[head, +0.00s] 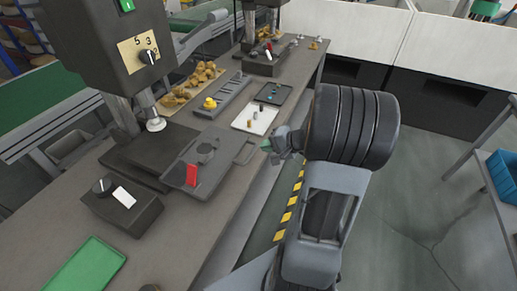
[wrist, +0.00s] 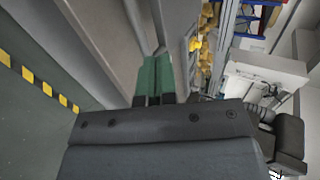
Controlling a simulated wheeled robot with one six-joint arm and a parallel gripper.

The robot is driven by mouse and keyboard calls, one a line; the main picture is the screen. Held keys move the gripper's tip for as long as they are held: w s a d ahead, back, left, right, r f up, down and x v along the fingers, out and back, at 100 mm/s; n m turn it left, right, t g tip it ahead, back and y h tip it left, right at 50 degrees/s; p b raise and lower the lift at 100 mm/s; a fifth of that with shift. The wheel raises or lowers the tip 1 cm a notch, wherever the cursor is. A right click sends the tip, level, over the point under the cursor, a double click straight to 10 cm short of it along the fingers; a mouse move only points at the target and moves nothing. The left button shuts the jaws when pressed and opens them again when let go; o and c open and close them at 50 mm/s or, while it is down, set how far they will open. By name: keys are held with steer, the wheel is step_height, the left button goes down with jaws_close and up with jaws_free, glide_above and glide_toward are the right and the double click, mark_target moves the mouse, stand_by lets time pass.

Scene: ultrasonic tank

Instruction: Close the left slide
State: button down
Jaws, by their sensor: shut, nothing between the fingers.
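What looks like the left slide is a dark grey plate (head: 210,148) on the bench at the foot of the nearer press. It sticks out from under the press head toward the bench's front edge. It carries a red block (head: 191,175) and a dark round part. A thin loop handle (head: 244,152) shows at its right end. My gripper (head: 267,145) is shut and empty, just right of the handle near the bench edge. Whether it touches the handle cannot be told. In the wrist view the green fingers (wrist: 155,78) are together beside the grey bench edge.
The press (head: 100,45) stands over the slide's left part. A control box (head: 122,205) and a green tray (head: 86,266) lie in front. A white tray (head: 255,119), a dark tray (head: 273,92) and brass parts (head: 190,85) lie beyond.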

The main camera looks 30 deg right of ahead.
mark_target(241, 148)
steer(key=p+x, duration=0.1)
steer(key=x, duration=0.7)
steer(key=shift+w+a, duration=0.1)
steer(key=shift+a, duration=0.05)
steer(key=shift+w+f, duration=0.1)
